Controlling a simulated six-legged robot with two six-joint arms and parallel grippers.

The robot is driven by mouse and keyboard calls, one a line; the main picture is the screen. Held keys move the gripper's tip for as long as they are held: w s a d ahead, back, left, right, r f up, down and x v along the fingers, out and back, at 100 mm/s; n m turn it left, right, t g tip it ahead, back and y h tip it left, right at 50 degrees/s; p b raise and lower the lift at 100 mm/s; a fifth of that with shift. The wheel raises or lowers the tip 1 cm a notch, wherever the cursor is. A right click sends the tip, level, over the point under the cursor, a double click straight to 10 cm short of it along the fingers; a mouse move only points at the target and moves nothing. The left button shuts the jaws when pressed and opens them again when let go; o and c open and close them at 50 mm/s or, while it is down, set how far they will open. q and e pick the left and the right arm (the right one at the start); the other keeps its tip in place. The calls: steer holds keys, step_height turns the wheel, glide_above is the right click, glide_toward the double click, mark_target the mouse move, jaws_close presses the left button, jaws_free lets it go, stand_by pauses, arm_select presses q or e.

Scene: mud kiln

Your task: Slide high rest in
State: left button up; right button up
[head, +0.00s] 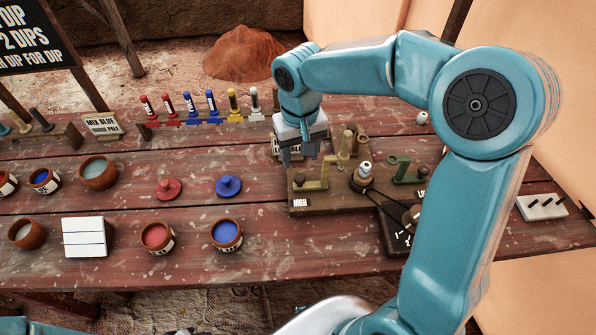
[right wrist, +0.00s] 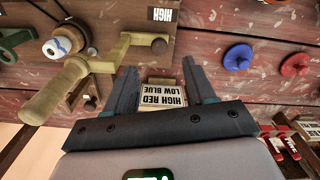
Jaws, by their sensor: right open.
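The high rest (head: 314,182) is an olive-yellow bracket on the wooden base (head: 330,203) beside the white HIGH label (head: 300,202). In the right wrist view the yellow rest (right wrist: 112,54) lies at upper left, with a dark round knob at its end. My right gripper (head: 299,153) is open and empty, pointing down just behind the rest and apart from it. Its two fingers also show in the right wrist view (right wrist: 163,88), with a HIGH RED LOW BLUE sign (right wrist: 163,97) between them in the picture. My left gripper is out of view.
A white-topped spindle (head: 365,172) with a dark cord stands between. A wooden handle (right wrist: 48,97) is close by. Red (head: 168,188) and blue (head: 229,186) lids lie left, with open table between.

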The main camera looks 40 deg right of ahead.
mark_target(300, 178)
step_height(300, 178, down, 8)
steer(key=shift+d+r, duration=0.1)
steer(key=shift+d, duration=0.05)
